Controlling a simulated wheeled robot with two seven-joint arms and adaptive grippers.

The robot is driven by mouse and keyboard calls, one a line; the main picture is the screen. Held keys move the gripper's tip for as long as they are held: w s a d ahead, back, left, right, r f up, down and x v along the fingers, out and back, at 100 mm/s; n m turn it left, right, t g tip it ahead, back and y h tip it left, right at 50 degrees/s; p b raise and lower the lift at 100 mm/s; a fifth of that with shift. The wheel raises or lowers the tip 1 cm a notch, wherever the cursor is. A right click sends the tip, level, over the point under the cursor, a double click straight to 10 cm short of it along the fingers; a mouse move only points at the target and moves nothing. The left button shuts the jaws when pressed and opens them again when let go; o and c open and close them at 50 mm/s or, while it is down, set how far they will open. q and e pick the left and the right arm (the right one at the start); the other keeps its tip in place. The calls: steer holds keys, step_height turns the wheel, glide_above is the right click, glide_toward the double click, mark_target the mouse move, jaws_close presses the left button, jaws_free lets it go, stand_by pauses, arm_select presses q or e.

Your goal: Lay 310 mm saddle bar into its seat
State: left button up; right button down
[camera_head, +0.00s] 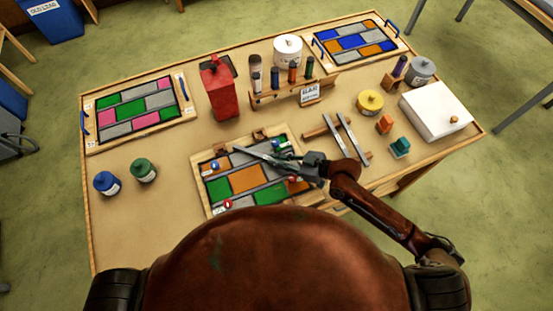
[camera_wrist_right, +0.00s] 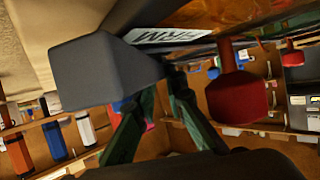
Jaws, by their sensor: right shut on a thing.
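A long grey bar (camera_head: 255,157) lies slantwise over the leaded panel (camera_head: 208,203) in the head view. The panel has green, orange and grey panes in a wooden frame. My right gripper (camera_head: 296,168) is shut on the bar near its right end, above the panel's right side. I cannot tell whether the bar touches the panel. A large grey block shape (camera_wrist_right: 100,72) fills the upper left of the right wrist view, beside the gripper fingers (camera_wrist_right: 165,100). A red knob (camera_wrist_right: 238,95) is close by there. My left gripper is not in view.
Two more grey bars (camera_head: 354,138) rest on a wooden rack right of the panel. A red can (camera_head: 219,90) and a bottle rack (camera_head: 290,94) stand behind. Finished-looking panels (camera_head: 136,111) (camera_head: 352,40) lie at the back. Blue and green jars (camera_head: 143,170) stand left.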

steer(key=c, duration=2)
jaws_free()
steer(key=shift+o, duration=0.2)
steer(key=shift+r, duration=0.3)
steer(key=v, duration=1)
steer(key=shift+s+d, duration=0.2)
steer(key=shift+d, duration=0.15)
steer(key=shift+s+d+r+b, duration=0.25)
steer(key=shift+d+r+b, duration=0.1)
steer(key=shift+d, duration=0.15)
